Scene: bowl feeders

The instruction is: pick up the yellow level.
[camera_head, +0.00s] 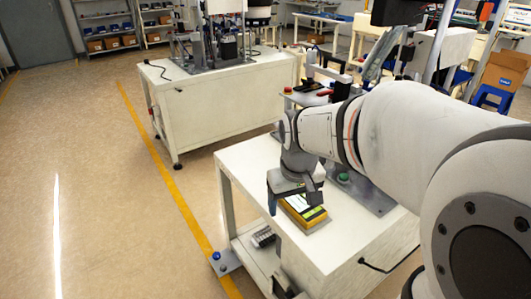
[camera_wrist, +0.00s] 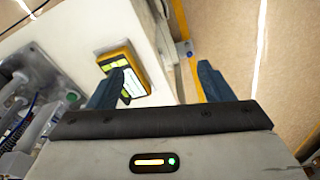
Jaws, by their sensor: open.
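The yellow level (camera_head: 304,213) lies on the white table (camera_head: 243,179), near its front edge. It is a yellow-edged block with a pale face and dark markings. In the wrist view the level (camera_wrist: 128,66) is left of centre, and the left fingertip covers part of its lower end. My gripper (camera_head: 292,198) is over the table at the level and hides part of it in the head view. In the wrist view my gripper (camera_wrist: 160,72) is open, its blue fingers wide apart with nothing held. The level is not centred between them.
A metal plate with a green button (camera_head: 344,178) and machine parts stands on the table behind the level. A second white table (camera_head: 220,105) with equipment is farther back. A yellow floor line (camera_head: 170,182) runs left of the tables, with open floor beyond.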

